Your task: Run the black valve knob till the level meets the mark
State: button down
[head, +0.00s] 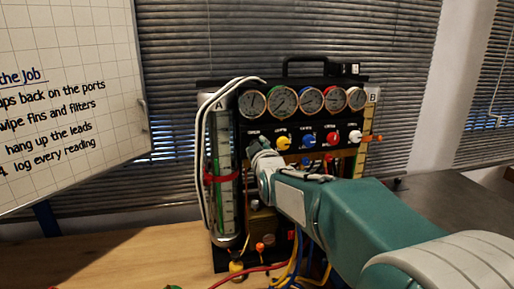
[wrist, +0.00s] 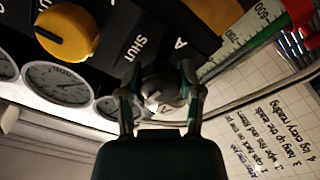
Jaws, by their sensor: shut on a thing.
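The black valve knob (wrist: 158,92) shows in the wrist view between my fingers, dark with a pale pointer line, beside the labels SHUT and A. My gripper (wrist: 160,100) is shut on it, one finger on each side. In the head view my gripper (head: 260,150) is at the left end of the knob row and hides the knob. Sight tube A (head: 224,130) stands at the rig's left with a scale and a green strip. A red mark (head: 222,178) crosses it about halfway up. I cannot make out the exact liquid level.
The rig has a row of gauges (head: 311,100) above yellow (head: 283,143), blue (head: 309,140), red (head: 333,138) and white (head: 355,136) knobs. White hoses (head: 201,150) loop at its left. Coloured hoses (head: 287,268) lie below. A whiteboard (head: 70,100) stands at left.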

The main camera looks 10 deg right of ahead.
jog(key=shift+a+r+n, duration=0.1)
jog(key=shift+r+n, duration=0.05)
jog(key=shift+n, duration=0.45)
jog(key=shift+c, duration=1.8)
grip_release()
jog(key=shift+o, duration=0.5)
jog(key=shift+a, duration=0.15)
jog(key=s, duration=1.2)
jog(key=shift+f, duration=0.2)
